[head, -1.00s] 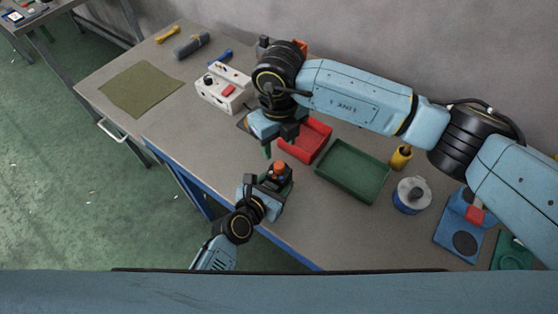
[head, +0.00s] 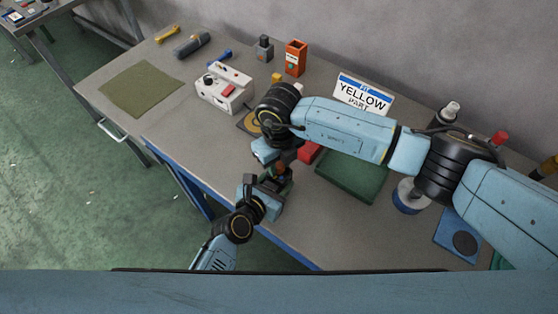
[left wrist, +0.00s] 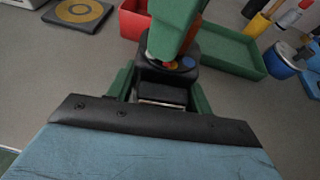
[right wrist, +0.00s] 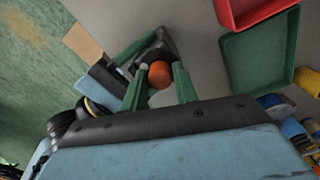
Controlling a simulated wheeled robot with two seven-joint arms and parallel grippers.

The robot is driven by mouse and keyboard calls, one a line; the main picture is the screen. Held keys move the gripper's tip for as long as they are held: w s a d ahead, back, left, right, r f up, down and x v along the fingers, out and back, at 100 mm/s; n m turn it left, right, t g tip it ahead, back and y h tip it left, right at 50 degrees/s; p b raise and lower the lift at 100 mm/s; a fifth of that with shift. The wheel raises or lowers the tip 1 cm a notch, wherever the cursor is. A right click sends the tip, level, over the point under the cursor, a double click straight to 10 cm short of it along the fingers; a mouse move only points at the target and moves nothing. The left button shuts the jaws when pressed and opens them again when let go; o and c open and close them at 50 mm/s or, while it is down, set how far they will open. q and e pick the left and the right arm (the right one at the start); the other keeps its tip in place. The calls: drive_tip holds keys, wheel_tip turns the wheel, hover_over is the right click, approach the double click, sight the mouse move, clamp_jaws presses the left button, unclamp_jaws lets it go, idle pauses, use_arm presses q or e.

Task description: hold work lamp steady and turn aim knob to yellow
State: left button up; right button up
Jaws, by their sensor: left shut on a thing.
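The work lamp is a small black unit with an orange-red knob on top. My left gripper (head: 266,196) is shut on its black body (left wrist: 163,92), near the table's front edge. Coloured dots, including a blue one (left wrist: 188,62), show on the lamp's top in the left wrist view. My right gripper (right wrist: 162,72) is over the lamp from above, with one finger on each side of the orange knob (right wrist: 160,75). Its fingers look open and close to the knob; contact is unclear.
A green tray (head: 352,186) and a red bin (head: 309,153) stand right of the lamp. A sign (head: 363,97) reading "YELLOW PART" stands at the back. A white control box (head: 218,88) and an olive mat (head: 140,88) lie to the left.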

sight(279, 164)
drive_tip(key=c, duration=0.5)
drive_tip(key=shift+n, duration=0.8)
drive_tip(key=o, duration=1)
wheel_tip(279, 164, up, 12)
drive_tip(key=shift+r, duration=0.1)
use_arm(q)
drive_tip(key=o, duration=1.3)
drive_tip(key=shift+c, duration=0.2)
